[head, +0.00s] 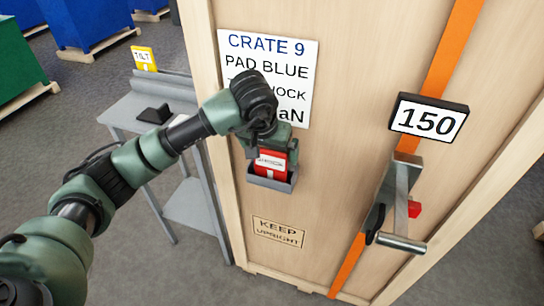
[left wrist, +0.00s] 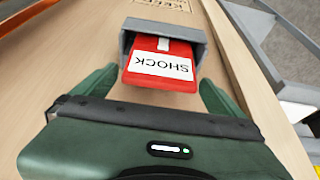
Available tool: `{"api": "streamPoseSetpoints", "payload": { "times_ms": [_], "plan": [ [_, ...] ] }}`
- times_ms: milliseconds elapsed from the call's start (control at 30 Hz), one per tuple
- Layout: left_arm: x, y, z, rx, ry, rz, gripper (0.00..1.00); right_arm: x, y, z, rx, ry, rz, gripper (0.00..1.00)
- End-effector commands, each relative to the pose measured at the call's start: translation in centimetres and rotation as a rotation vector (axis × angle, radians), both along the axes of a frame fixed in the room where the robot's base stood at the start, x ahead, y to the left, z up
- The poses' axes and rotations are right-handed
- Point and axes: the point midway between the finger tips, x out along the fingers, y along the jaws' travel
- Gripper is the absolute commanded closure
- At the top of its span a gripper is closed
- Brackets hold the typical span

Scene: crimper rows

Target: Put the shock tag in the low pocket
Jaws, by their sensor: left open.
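The shock tag (head: 270,163) is red with a white label and sits in a grey pocket (head: 272,183) on the front of the wooden crate. In the left wrist view the tag (left wrist: 160,66) reads SHOCK, and its far end is inside the grey pocket (left wrist: 127,42). My left gripper (head: 268,147) is just above the tag. In the left wrist view its green fingers (left wrist: 158,84) are open, one to each side of the tag's near end, with gaps showing. Part of the crate behind the gripper is hidden. My right gripper is not in view.
The crate (head: 340,60) bears a printed sheet (head: 268,58), an orange strap (head: 445,62), a 150 sign (head: 429,119) and a metal strap tool (head: 402,205) jutting out at right. A grey bench (head: 125,112) with a yellow TILT tag (head: 144,58) stands at left.

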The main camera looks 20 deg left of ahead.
Motion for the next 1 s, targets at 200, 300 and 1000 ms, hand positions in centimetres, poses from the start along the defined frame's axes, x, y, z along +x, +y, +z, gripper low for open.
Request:
{"api": "streamPoseSetpoints", "payload": {
  "times_ms": [200, 300, 1000],
  "plan": [
    [-1.7, 0.1, 4.5, -0.001, -0.007, 0.0, 0.0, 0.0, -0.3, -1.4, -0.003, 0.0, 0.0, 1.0],
    [-2.5, 0.1, 6.2, -0.001, -0.005, -0.001, 0.0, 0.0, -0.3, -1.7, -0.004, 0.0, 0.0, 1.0],
    [-3.5, 0.1, 8.4, -0.001, 0.0, 0.0, 0.0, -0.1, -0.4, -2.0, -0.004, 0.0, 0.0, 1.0]
  ]
}}
